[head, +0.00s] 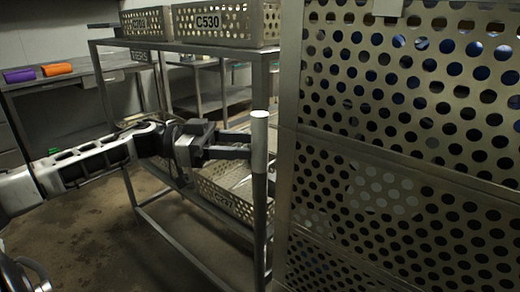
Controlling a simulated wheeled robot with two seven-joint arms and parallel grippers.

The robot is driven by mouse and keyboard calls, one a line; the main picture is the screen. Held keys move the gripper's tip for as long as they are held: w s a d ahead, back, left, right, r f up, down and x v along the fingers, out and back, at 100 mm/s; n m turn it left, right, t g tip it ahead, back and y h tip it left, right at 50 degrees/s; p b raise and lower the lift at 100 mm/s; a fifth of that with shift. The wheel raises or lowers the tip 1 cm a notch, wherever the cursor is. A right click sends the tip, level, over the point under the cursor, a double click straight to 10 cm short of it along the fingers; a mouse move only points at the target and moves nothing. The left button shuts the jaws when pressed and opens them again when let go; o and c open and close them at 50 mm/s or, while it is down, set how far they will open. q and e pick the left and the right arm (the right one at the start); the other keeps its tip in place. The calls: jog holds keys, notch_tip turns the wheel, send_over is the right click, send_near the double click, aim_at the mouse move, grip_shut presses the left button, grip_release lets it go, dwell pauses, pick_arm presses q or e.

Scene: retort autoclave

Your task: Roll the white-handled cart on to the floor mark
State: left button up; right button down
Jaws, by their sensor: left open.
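The white handle (259,143) is an upright white sleeve on the near corner post of a grey metal frame cart (262,215). My left gripper (249,145) comes in from the left at the handle's height. Its two fingers are apart, one above the other, with the tips at the handle's left side. I cannot tell whether they touch it or reach around it. My right gripper is not in view. I cannot make out a floor mark.
Perforated baskets, one labelled C530 (228,22), sit on top of the frame; another basket (225,203) is low inside it. A tall perforated metal wall (400,150) fills the right side, close by. A bench at left holds purple (20,75) and orange (57,68) items.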

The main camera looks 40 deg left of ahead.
aim_at(261, 145)
pick_arm(q)
jog(key=shift+x, duration=2.1)
jog(key=shift+r+p, duration=0.1)
jog(key=shift+p, duration=0.2)
grip_shut()
